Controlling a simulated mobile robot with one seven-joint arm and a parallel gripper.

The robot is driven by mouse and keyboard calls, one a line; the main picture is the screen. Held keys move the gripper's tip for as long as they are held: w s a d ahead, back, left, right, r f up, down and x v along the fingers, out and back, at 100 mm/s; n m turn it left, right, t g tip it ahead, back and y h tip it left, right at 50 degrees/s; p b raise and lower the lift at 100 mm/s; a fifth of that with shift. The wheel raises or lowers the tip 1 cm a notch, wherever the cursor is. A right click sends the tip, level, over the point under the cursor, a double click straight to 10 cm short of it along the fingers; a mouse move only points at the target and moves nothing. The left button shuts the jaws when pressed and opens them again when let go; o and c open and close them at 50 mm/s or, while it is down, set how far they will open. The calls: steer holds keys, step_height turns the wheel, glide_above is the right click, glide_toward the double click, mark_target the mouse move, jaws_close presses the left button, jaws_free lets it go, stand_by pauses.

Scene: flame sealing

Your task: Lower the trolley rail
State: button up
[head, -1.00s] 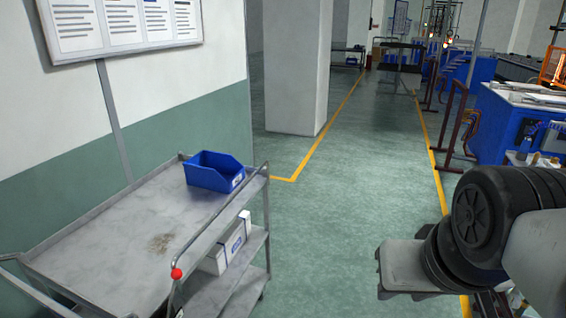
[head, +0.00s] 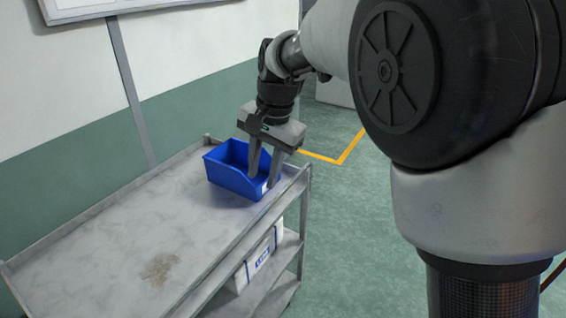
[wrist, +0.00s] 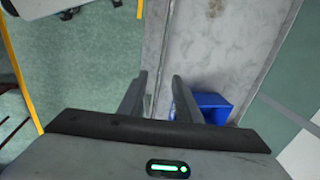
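The grey metal trolley (head: 100,240) stands at left in the head view; its top also shows in the wrist view (wrist: 210,45). Its long right edge runs up to a corner post beside my gripper. I cannot make out the rail as a separate bar above this edge, and no red knob shows. My gripper (head: 263,182) points down at the far right end of the trolley, in front of the blue bin. Its two fingers are apart in the wrist view (wrist: 159,76), close to the trolley's edge. I see nothing held; contact with the rail cannot be told.
The blue bin (head: 226,178) sits on the trolley top, close to my fingers; it shows in the wrist view (wrist: 217,108) too. A white box (head: 262,257) is on the shelf below. A wall with a notice board (head: 75,12) stands behind.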

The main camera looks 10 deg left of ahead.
steer(key=a+f, duration=0.1)
glide_toward(250, 226)
steer(key=x, duration=0.7)
steer(key=shift+a+f, duration=0.15)
steer(key=shift+f, duration=0.2)
jaws_close()
